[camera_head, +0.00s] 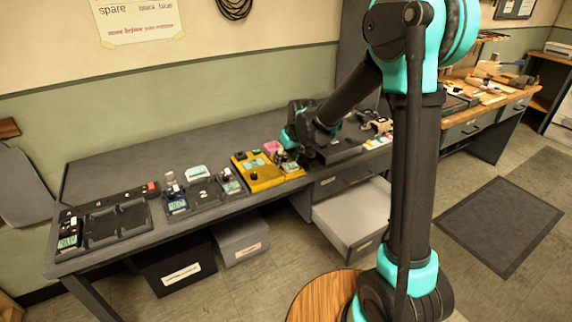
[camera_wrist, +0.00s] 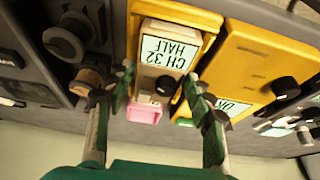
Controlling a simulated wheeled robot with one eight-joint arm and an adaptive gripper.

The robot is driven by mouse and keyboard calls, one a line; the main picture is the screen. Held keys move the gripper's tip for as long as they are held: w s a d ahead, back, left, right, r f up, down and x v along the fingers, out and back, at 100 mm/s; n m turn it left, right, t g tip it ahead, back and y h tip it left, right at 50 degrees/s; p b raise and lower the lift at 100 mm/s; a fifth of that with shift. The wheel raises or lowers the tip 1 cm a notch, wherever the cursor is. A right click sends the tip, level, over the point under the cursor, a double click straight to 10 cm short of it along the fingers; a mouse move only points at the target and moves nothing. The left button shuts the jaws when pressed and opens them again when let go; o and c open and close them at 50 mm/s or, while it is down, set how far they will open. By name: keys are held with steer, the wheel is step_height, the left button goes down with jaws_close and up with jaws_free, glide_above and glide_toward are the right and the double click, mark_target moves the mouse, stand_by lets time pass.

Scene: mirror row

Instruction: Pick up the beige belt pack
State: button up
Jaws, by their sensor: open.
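My gripper (camera_wrist: 158,82) is open, with one finger on each side of the pack's lower part. The fingers look close to its sides; I cannot tell whether they touch. In the head view my gripper (camera_head: 287,158) is low over the bench beside the yellow units, and it hides most of the pack.
A larger yellow unit (camera_wrist: 255,60) with a dark knob stands close on the right in the wrist view. A grey unit with knobs (camera_wrist: 65,42) is on the left. In the head view, the grey bench (camera_head: 120,165) holds more packs and dark trays, with bare surface behind them.

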steer(key=shift+c, duration=0.3)
steer(key=c, duration=1)
steer(key=shift+r, duration=0.1)
